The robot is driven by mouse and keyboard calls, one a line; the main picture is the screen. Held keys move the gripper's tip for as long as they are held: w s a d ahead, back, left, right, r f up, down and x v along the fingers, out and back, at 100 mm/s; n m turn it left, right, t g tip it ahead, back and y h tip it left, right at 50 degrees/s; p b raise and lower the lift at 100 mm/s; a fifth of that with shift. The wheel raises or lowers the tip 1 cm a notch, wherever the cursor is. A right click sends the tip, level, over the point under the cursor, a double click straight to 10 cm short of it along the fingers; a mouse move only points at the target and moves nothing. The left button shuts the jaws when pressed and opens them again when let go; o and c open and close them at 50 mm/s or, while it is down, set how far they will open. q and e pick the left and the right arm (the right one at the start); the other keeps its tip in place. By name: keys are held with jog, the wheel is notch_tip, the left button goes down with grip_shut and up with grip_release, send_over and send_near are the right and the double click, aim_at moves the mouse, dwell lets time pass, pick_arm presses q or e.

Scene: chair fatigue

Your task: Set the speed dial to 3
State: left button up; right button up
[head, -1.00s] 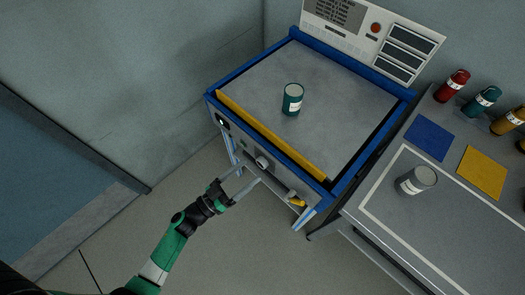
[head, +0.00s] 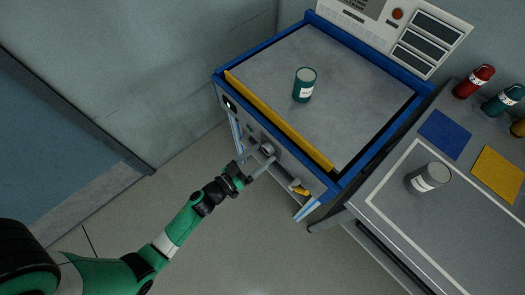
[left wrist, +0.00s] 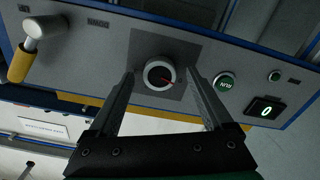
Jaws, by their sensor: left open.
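The speed dial (left wrist: 159,75) is a round dark knob with a pale rim and a red pointer on the machine's front panel. In the left wrist view the pointer aims toward the right and slightly down; scale marks are too small to read. In the head view the dial (head: 267,149) shows on the front side of the blue-framed machine. My left gripper (left wrist: 162,73) is open, with one finger on each side of the dial; I cannot tell whether they touch it. In the head view my left gripper (head: 262,162) reaches the panel from the lower left. My right gripper is not in view.
A green RUN button (left wrist: 225,83) and a display (left wrist: 266,111) reading 0 sit right of the dial. A yellow-handled lever (left wrist: 35,45) is at the left. A teal can (head: 304,85) stands on the machine top; a grey can (head: 428,178) stands on the side table.

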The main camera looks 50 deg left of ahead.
pick_arm(q)
jog(key=shift+w, duration=0.55)
grip_shut()
